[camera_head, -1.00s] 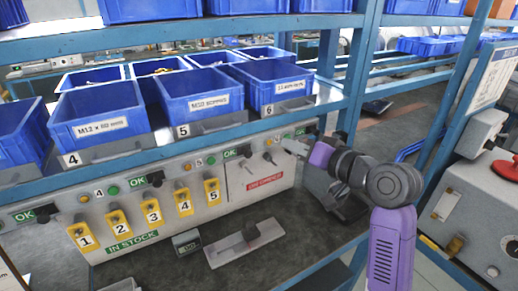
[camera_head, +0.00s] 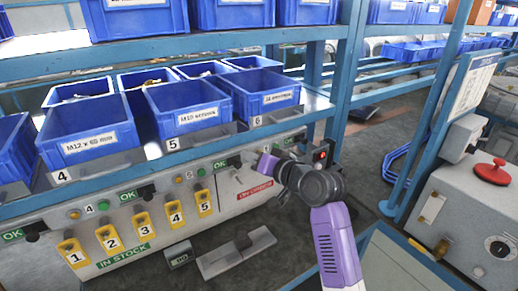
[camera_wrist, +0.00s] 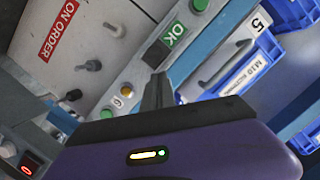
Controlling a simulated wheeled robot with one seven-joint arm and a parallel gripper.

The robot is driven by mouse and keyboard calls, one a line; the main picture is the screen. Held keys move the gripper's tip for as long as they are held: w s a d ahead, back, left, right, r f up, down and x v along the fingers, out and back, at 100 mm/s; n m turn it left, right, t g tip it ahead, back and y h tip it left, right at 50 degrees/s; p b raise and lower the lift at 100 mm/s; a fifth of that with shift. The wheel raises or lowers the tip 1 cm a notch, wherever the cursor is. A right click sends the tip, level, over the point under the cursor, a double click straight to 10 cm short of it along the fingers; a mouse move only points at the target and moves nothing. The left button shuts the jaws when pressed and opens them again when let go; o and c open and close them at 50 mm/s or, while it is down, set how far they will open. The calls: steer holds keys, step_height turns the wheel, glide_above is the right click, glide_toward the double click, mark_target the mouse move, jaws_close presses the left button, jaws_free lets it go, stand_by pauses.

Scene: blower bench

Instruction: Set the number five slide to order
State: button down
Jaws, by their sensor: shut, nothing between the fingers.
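The yellow number five slide (camera_head: 204,203) is the rightmost of the slides on the grey panel, above the green IN STOCK strip (camera_head: 127,254). The red ON ORDER label (camera_head: 254,190) is to its right, with small pegs above it. The label also shows in the wrist view (camera_wrist: 58,30), with pegs (camera_wrist: 93,65) beside it. My gripper (camera_head: 252,158) is at the upper right of the panel, above the ON ORDER label and apart from the slide. In the wrist view its dark fingers (camera_wrist: 155,88) are closed with nothing between them. Slide five is not visible there.
Blue bins (camera_head: 190,108) stand on the shelf above the panel, its edge close over my gripper. A grey bracket-like part (camera_head: 237,252) lies on the bench below. A grey machine with a red button (camera_head: 491,172) is at right. Other yellow slides (camera_head: 175,213) adjoin slide five.

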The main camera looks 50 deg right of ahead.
steer(key=shift+w+a+f, duration=0.1)
steer(key=shift+a+f, duration=0.2)
steer(key=shift+f, duration=0.15)
steer(key=a, duration=0.2)
steer(key=w+a+p, duration=0.1)
steer(key=a, duration=0.1)
steer(key=shift+w+a, duration=0.15)
steer(key=shift+a, duration=0.25)
steer(key=shift+p, duration=0.3)
